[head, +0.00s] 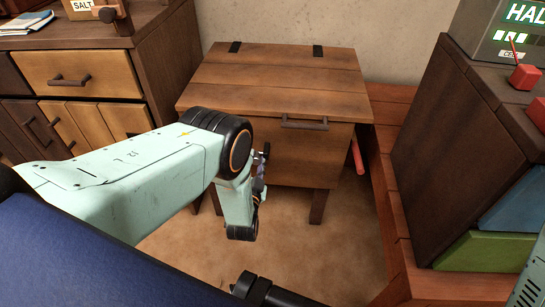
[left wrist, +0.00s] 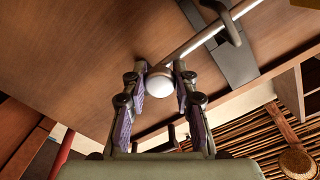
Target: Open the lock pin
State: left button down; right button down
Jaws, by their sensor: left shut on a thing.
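In the left wrist view, the lock pin is a thin metal rod (left wrist: 202,37) with a pale round knob (left wrist: 159,85) at its near end. The rod slants up to the right, through a dark bracket (left wrist: 234,32) against a brown wooden panel. My left gripper (left wrist: 159,72) has its two fingers on either side of the knob end and is shut on it. In the head view, my left gripper (head: 262,170) is mostly hidden behind my own wrist, in front of the wooden cabinet (head: 270,88). The pin is hidden there. My right gripper does not show.
The hinged-lid cabinet has a dark handle (head: 304,124) at its front edge. A drawer unit (head: 82,75) stands at left. A red rod (head: 357,156) shows at the cabinet's right. A dark wooden box (head: 450,150) stands at right. Brown floor (head: 290,245) in front is bare.

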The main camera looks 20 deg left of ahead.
pick_arm(q)
jog(key=shift+s+a+r, duration=0.1)
jog(key=shift+a+r, duration=0.05)
jog(key=shift+a, duration=0.55)
jog(key=shift+s+a+r, duration=0.1)
jog(key=shift+a, duration=0.6)
jog(key=c, duration=1.4)
grip_release()
jog(key=o, duration=0.4)
jog(key=shift+f, duration=0.2)
jog(key=shift+s+d, duration=0.1)
jog(key=shift+d, duration=0.05)
jog(key=v, duration=1.2)
